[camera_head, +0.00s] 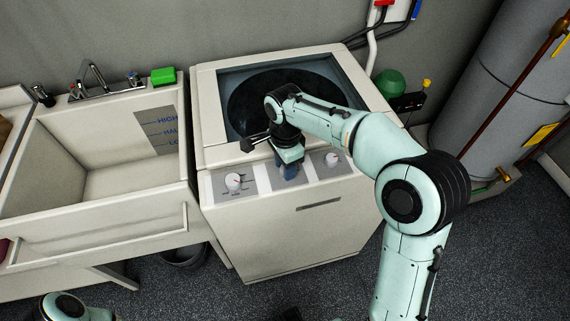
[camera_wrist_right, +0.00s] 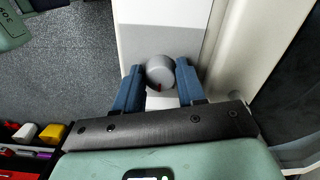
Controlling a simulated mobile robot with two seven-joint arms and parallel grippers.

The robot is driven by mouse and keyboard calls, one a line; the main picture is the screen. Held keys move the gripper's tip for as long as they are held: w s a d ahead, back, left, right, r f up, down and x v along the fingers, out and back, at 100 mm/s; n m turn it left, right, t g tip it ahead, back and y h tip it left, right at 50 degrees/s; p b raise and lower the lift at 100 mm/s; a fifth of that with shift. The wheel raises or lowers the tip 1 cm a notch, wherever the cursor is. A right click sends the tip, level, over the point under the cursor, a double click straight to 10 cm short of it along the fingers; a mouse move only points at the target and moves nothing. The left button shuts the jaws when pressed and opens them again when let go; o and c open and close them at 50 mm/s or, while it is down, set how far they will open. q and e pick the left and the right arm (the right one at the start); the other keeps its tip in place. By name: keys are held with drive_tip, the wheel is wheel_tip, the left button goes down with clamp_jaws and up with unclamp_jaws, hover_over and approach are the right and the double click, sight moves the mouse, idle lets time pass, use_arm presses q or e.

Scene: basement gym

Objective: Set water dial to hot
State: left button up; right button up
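The white washing machine (camera_head: 275,240) has a front control panel with a white dial (camera_head: 234,181) at left and another white dial (camera_head: 332,159) at right. My right gripper (camera_head: 291,172) points down at the middle of this panel and hides what is under it in the head view. In the right wrist view a grey round dial (camera_wrist_right: 160,72) with a red mark sits between the two blue fingertips of the right gripper (camera_wrist_right: 160,82). The fingers are apart by about the dial's width; I cannot tell whether they press on it. My left gripper is out of view.
A utility sink (camera_head: 95,225) with a faucet (camera_head: 97,78) stands left of the washer, with a green sponge (camera_head: 163,76) on its rim. A grey tank (camera_head: 490,100) stands at right. The dark floor in front of the washer is clear.

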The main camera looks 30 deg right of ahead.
drive_tip(key=o, duration=0.3)
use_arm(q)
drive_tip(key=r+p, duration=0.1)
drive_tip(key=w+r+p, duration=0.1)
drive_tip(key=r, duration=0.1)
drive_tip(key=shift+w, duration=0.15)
use_arm(e)
wheel_tip(320, 180, up, 14)
drive_tip(key=shift+f, duration=0.25)
